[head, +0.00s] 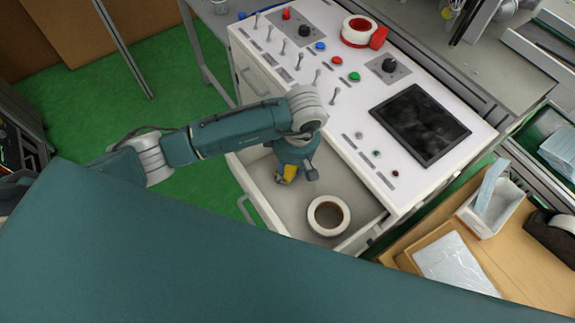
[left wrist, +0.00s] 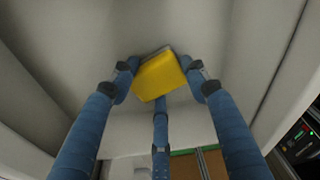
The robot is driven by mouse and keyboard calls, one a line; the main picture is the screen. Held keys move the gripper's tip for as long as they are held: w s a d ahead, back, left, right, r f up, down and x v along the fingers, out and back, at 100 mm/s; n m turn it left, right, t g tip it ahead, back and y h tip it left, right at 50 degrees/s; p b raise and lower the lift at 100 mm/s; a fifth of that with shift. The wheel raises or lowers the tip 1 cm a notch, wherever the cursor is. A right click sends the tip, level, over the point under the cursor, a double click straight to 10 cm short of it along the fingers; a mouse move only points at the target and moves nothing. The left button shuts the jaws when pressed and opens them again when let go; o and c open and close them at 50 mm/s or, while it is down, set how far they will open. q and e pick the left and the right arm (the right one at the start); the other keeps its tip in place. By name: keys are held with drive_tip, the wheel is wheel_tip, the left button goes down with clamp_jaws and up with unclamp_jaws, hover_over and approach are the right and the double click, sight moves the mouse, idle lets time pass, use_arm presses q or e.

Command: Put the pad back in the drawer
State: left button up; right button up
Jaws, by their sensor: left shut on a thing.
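The yellow pad (left wrist: 160,77) has a grey underside or edge. My left gripper (left wrist: 160,82) is shut on it, with blue fingers on both sides and another finger below. In the head view the pad (head: 289,173) shows partly under my left gripper (head: 288,176), which reaches down into the open drawer (head: 345,182) of the white console. I cannot tell whether the pad touches the drawer floor. My right gripper is not in view.
A white tape roll (head: 315,222) lies in the drawer, to the right of the pad. The console top (head: 335,105) carries switches, buttons, a dark screen (head: 420,124) and a red tape dispenser (head: 362,32). A wooden bench (head: 510,255) stands at right. Green floor (head: 90,95) is clear at left.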

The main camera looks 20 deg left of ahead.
sight(292, 172)
use_arm(q)
drive_tip(key=shift+f, duration=0.2)
drive_tip(key=o, duration=1.3)
drive_tip(key=shift+r, duration=0.1)
drive_tip(key=shift+r, duration=0.1)
drive_tip(key=r+p, duration=0.2)
drive_tip(key=r, duration=0.2)
drive_tip(key=d+r+p, duration=0.1)
drive_tip(key=r+p, duration=0.1)
drive_tip(key=r, duration=0.2)
drive_tip(key=r+p, duration=0.3)
drive_tip(key=r, duration=0.1)
drive_tip(key=shift+s+d, duration=0.3)
drive_tip(key=shift+d, duration=0.05)
